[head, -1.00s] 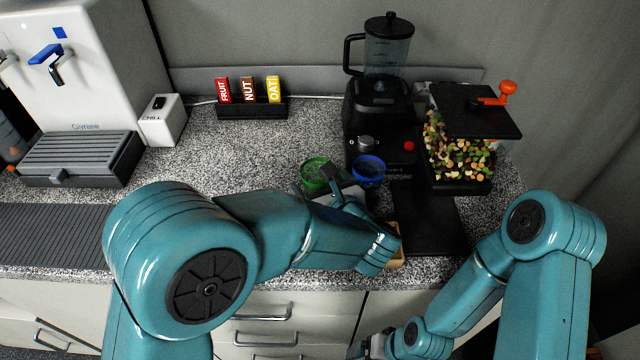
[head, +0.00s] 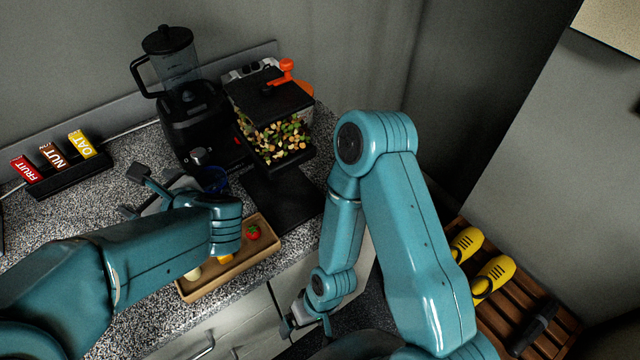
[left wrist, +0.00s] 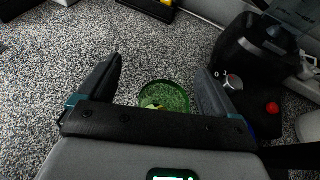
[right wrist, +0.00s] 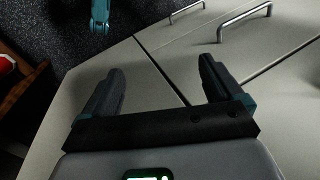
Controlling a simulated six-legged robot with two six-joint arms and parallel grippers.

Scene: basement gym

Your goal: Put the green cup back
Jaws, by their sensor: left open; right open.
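The green cup (left wrist: 165,96) shows in the left wrist view, beyond my palm bar and between the two fingers, with some yellow-green content inside. The bar hides its lower part, and I cannot tell whether a finger touches it. In the head view the cup is not seen; my left gripper and arm cover that area. My left gripper (head: 136,190) is open above the speckled counter; it also shows in the left wrist view (left wrist: 153,85). My right gripper (head: 303,322) is open and empty, low in front of the cabinet doors, also in the right wrist view (right wrist: 165,85).
A blue cup (head: 214,180) stands right of my left gripper, before the blender (head: 195,120). A nut dispenser (head: 275,130) stands beside it. A wooden tray (head: 262,246) with a strawberry lies at the counter's front edge. Labelled boxes (head: 55,158) stand at left.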

